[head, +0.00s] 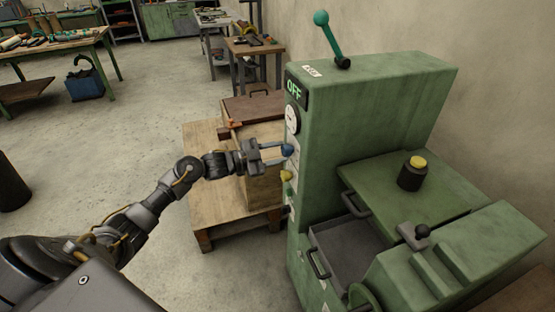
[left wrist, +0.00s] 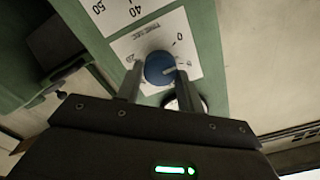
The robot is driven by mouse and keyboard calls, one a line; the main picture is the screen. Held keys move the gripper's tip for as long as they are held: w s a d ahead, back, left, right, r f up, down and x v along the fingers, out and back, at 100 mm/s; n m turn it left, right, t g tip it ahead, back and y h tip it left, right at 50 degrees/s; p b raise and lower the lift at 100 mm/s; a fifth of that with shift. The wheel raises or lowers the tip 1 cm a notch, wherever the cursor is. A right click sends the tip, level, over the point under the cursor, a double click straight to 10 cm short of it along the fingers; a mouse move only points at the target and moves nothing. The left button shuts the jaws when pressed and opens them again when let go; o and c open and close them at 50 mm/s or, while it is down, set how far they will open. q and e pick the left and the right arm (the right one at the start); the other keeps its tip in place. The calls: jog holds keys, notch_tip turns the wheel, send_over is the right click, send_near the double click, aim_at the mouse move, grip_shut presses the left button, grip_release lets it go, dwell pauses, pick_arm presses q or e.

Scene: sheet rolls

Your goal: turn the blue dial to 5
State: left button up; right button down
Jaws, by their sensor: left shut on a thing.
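The blue dial (head: 287,150) is on the front face of the green machine (head: 375,105), below a round white gauge (head: 292,119). My left gripper (head: 275,153) reaches it from the left, its two fingers on either side of the knob. In the left wrist view the blue dial (left wrist: 158,67) sits between the fingertips, with a pale pointer line toward the right. The white scale plate (left wrist: 147,45) behind it shows a 0; its other marks are too small or covered to read surely. My right gripper is not in view.
A yellow knob (head: 286,175) sits just below the dial. The display (head: 295,91) reads OFF. A wooden crate (head: 262,180) stands close behind my left gripper.

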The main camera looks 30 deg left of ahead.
pick_arm(q)
jog(key=m+b, duration=0.4)
jog(key=m, duration=0.1)
jog(key=shift+f+b, duration=0.3)
jog(key=shift+b, duration=0.05)
jog(key=shift+r+m+b, duration=0.15)
jog(key=shift+m+b, duration=0.55)
jog(key=shift+m, duration=0.1)
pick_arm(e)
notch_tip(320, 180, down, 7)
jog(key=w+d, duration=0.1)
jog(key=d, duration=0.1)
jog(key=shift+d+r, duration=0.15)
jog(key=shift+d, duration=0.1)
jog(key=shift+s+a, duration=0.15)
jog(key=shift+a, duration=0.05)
pick_arm(q)
jog(key=o, duration=1)
jog(key=shift+r, duration=0.1)
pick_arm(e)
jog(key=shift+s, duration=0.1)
